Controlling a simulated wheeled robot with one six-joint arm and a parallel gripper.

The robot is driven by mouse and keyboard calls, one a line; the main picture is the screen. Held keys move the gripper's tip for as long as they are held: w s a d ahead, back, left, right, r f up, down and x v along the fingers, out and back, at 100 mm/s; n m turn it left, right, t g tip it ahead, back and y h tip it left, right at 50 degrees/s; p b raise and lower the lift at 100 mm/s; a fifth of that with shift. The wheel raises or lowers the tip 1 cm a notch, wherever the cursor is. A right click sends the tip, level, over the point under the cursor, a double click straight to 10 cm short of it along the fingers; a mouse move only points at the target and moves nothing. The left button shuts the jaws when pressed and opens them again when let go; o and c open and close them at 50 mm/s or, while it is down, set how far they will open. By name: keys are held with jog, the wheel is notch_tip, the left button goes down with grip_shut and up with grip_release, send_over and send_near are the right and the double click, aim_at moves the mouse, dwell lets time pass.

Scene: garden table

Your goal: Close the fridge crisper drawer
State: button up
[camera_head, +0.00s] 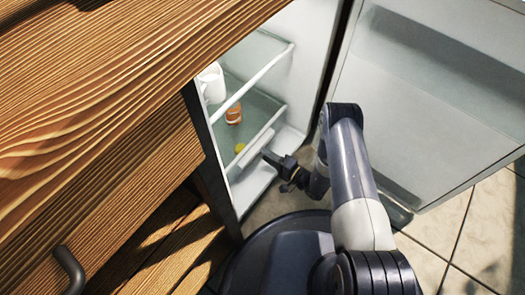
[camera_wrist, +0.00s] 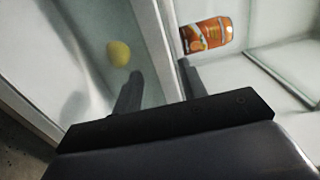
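The crisper drawer (camera_head: 254,150) is low in the open fridge, with a pale front edge and a yellow round fruit (camera_head: 239,148) inside. How far it is pulled out is hard to tell. My gripper (camera_head: 274,168) is just in front of the drawer's front edge. In the wrist view my gripper (camera_wrist: 158,86) has its two dark fingers apart with nothing held between them. A pale drawer or shelf edge (camera_wrist: 152,35) runs down between the fingertips; I cannot tell whether they touch it. The fruit (camera_wrist: 118,53) shows left of this edge.
The fridge door (camera_head: 425,100) stands wide open at the right. A wooden table (camera_head: 100,80) fills the left. Tiled floor (camera_head: 460,235) is at lower right.

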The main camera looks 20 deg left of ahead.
aim_at(259, 151)
jog(key=p+v, duration=0.1)
jog(key=v, duration=0.6)
jog(key=shift+p, duration=0.4)
jog(key=b+x, duration=0.3)
jog(key=x, duration=0.7)
jog(key=shift+a+f+b, duration=0.1)
jog(key=shift+b, duration=0.25)
jog(key=shift+v, duration=1.2)
jog(key=shift+w, duration=0.15)
